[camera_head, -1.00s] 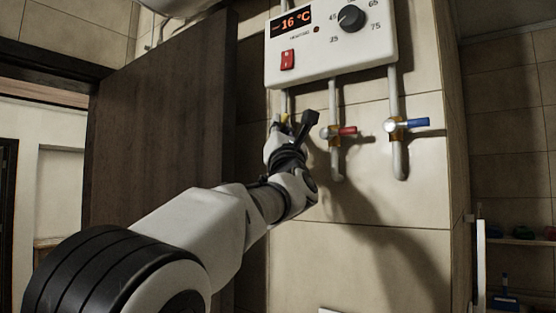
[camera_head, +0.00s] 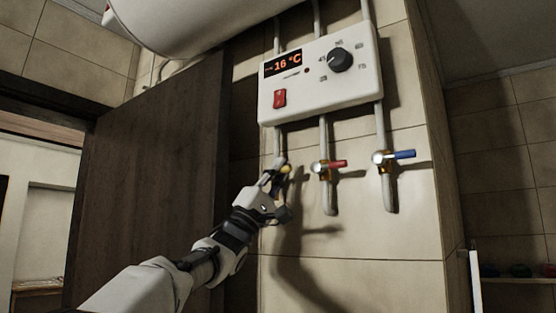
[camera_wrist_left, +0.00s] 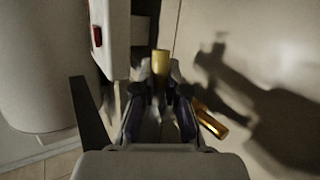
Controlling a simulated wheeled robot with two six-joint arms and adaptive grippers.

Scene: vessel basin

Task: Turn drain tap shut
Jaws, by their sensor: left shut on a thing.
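The drain tap (camera_head: 286,169), with a yellow handle, is the leftmost of three taps on pipes below the white heater control box. My left gripper (camera_head: 275,172) reaches up from below and is shut at this tap, covering most of it. In the left wrist view my left gripper (camera_wrist_left: 160,100) has a brass-coloured tap part (camera_wrist_left: 161,66) just beyond and between its fingertips. Another brass-coloured piece (camera_wrist_left: 210,118) sticks out to the right of the fingers. The exact contact is dark and blurred. My right gripper is not in view.
A red-handled tap (camera_head: 331,166) and a blue-handled tap (camera_head: 394,158) are to the right. The control box (camera_head: 325,82) reads 16 °C and has a red switch (camera_head: 280,98). A white tank (camera_head: 200,22) hangs above. A dark door (camera_head: 150,175) stands left.

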